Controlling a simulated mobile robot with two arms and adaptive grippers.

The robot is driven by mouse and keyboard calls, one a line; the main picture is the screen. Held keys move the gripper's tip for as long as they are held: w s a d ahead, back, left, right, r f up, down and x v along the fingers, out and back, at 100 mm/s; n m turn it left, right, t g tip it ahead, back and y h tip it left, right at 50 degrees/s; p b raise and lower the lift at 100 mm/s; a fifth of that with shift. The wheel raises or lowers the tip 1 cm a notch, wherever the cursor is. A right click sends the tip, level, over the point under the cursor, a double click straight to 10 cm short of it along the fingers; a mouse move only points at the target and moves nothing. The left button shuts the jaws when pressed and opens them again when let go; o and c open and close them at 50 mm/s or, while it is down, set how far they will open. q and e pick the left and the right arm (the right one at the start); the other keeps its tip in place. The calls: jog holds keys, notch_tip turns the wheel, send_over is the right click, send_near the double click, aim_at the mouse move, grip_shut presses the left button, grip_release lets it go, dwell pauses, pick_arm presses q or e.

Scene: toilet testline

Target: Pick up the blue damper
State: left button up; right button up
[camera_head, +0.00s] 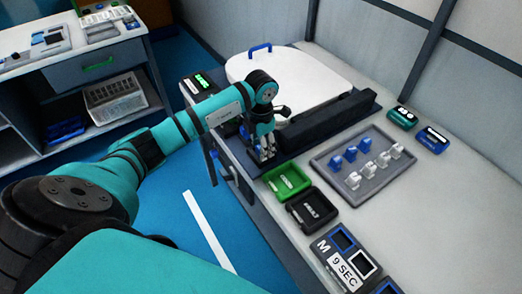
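Blue dampers (350,154) stand in a row along the far left side of a grey tray (374,188) on the white bench, right of centre. A row of white dampers (367,171) stands in front of them in the same tray. My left gripper (267,155) points down near the bench's left edge, beside the black block and left of the tray, well apart from the blue dampers. Its fingers are small and dark here, so their opening is unclear, and I see no damper in them. My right gripper is not in view.
A white toilet seat lid (288,80) with a blue handle lies behind a long black block (328,121). Green (287,181) and black (312,209) bins stand near the bench's left edge. Two small labelled boxes (402,117) stand beyond the tray. The bench's right side is clear.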

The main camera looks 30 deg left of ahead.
pick_arm(q)
grip_shut()
jog(key=shift+r, duration=0.1)
